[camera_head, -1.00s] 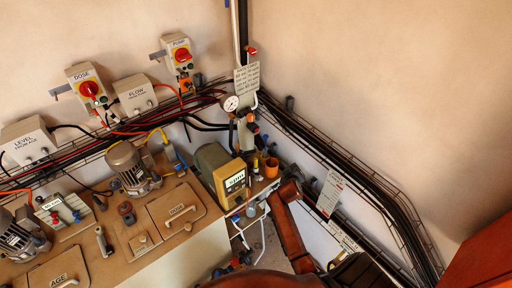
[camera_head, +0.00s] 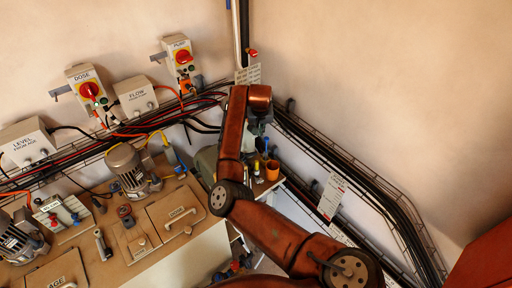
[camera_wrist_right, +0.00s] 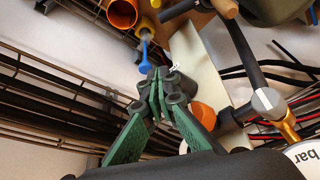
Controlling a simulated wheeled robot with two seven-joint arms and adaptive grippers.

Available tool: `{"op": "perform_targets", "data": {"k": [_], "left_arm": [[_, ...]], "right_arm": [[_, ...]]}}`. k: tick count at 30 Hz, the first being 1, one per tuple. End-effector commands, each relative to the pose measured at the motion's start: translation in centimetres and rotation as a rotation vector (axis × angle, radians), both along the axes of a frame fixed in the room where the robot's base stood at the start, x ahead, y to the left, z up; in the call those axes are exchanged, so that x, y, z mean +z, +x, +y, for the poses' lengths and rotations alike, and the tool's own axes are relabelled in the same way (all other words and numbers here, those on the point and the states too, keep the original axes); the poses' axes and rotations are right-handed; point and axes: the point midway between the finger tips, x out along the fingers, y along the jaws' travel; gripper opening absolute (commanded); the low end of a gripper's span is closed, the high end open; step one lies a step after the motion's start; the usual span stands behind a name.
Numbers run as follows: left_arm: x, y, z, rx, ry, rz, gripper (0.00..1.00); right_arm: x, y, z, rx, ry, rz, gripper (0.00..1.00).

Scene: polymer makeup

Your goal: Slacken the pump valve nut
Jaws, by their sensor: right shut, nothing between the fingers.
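My right gripper (camera_wrist_right: 158,82) has green fingers, shut and empty; their tips are together in the wrist view. It also shows small in the head view (camera_head: 258,128), at the end of my reddish-brown arm over the back corner pipework. In the wrist view, an orange knob (camera_wrist_right: 204,117) sits just right of the fingers, beside a dark pipe (camera_wrist_right: 255,70). I cannot single out the valve nut; the gripper covers part of the fittings. Part of a pressure gauge (camera_wrist_right: 305,158) marked "bar" shows at lower right. My left gripper is out of view.
An orange cup (camera_wrist_right: 122,13) and a blue-tipped tool (camera_wrist_right: 144,55) are close to the fingertips. Cable trays (camera_head: 365,185) run along the right wall. A bench with motors and a lidded hatch (camera_head: 176,212) is at left. My arm hides most of the pump.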

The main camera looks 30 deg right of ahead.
Motion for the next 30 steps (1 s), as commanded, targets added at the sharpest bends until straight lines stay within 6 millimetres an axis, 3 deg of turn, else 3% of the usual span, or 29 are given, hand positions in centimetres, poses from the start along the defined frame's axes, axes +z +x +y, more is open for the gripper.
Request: {"op": "perform_targets", "data": {"k": [4, 8, 24, 30], "left_arm": [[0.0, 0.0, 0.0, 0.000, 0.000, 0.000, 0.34], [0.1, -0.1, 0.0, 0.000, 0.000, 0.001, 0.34], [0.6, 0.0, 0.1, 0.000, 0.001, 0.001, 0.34], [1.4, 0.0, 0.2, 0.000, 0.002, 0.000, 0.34]], "right_arm": [[0.8, 0.8, 1.3, 0.019, 0.021, 0.003, 0.00], [-0.3, 1.1, 1.1, 0.020, 0.023, 0.005, 0.00], [-8.7, 3.8, -0.5, 0.019, 0.021, 0.003, 0.00], [-8.7, 1.9, 0.7, 0.017, 0.021, -0.001, 0.00]]}}
